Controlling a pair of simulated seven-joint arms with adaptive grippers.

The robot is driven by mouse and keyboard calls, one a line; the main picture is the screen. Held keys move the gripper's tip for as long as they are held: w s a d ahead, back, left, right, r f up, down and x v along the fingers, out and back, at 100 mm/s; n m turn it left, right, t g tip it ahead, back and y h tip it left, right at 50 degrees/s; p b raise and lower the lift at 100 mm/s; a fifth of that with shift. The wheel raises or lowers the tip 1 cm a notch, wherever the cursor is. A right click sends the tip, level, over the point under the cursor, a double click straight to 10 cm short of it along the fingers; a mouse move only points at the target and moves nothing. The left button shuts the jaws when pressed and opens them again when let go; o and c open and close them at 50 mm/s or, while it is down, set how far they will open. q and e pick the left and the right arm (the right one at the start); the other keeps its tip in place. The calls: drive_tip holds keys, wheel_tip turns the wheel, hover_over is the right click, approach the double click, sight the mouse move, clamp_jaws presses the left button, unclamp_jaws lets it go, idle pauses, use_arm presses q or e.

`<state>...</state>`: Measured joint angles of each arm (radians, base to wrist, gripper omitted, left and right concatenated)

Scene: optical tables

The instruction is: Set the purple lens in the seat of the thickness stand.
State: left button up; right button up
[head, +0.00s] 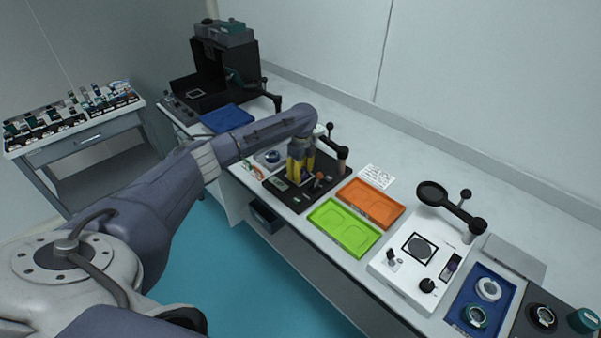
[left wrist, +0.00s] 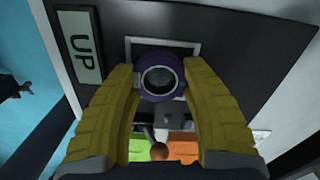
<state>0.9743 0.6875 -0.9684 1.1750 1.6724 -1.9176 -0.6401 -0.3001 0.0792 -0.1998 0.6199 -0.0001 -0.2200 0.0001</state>
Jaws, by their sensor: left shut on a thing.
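The purple lens (left wrist: 160,78), a purple ring around clear glass, is between the two yellow fingertips of my left gripper (left wrist: 160,80). The gripper is shut on its sides. In the head view my left gripper (head: 298,178) points down over a black stand (head: 302,203), and the lens is too small to make out there. In the left wrist view the stand (left wrist: 215,35) has a label reading UP (left wrist: 80,45) and a light-edged square (left wrist: 192,48) behind the lens. I cannot tell whether the lens touches the seat. My right gripper is not in view.
Beside the stand lie an orange tray (head: 372,203) and a green tray (head: 343,229). Further right are a white device (head: 396,276) with a black swing arm and a blue tray (head: 488,315) holding rings. A dark open box (head: 215,95) and blue mat (head: 227,118) are at the back left.

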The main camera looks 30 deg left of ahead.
use_arm(q)
drive_tip(key=shift+f, duration=0.1)
drive_tip(key=o, duration=1.3)
drive_tip(key=r, duration=1.2)
drive_tip(key=shift+d+r, duration=0.2)
